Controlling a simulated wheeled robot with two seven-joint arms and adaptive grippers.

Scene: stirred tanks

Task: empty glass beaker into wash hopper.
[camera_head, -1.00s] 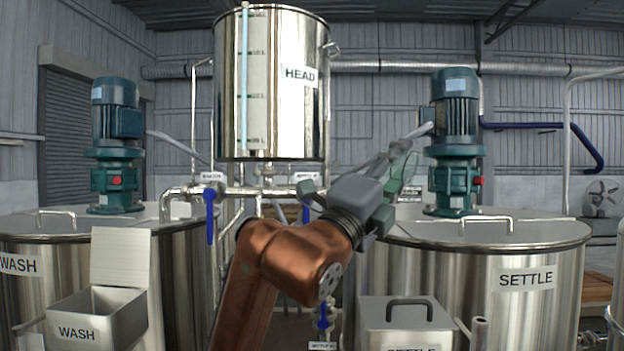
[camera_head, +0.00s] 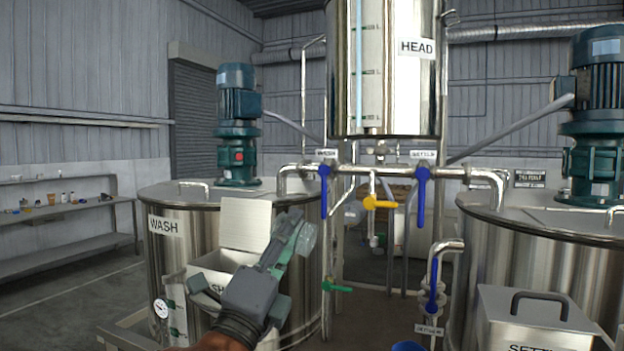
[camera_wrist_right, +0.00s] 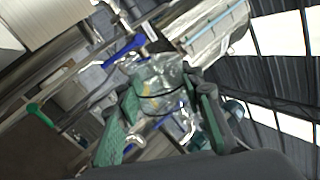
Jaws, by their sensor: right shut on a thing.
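My right gripper (camera_head: 287,238) is shut on a clear glass beaker (camera_head: 307,239), held out beyond the fingertips. In the wrist view, the beaker (camera_wrist_right: 160,78) sits between the two green-padded fingers, tilted in that picture; I cannot tell whether it holds liquid. The steel wash hopper (camera_head: 204,267) is on the near side of the wash tank, its lid (camera_head: 246,222) standing open. In the head view, the gripper and beaker overlap the right side of the hopper and lid. My gripper and wrist hide part of the hopper's front and label. My left gripper is not in view.
The wash tank (camera_head: 185,245) stands behind the hopper. Pipes with a blue-handled valve (camera_head: 323,190) and a green-handled valve (camera_head: 336,287) are right of the beaker. The closed settle hopper (camera_head: 530,318) is at the lower right. Open floor lies left.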

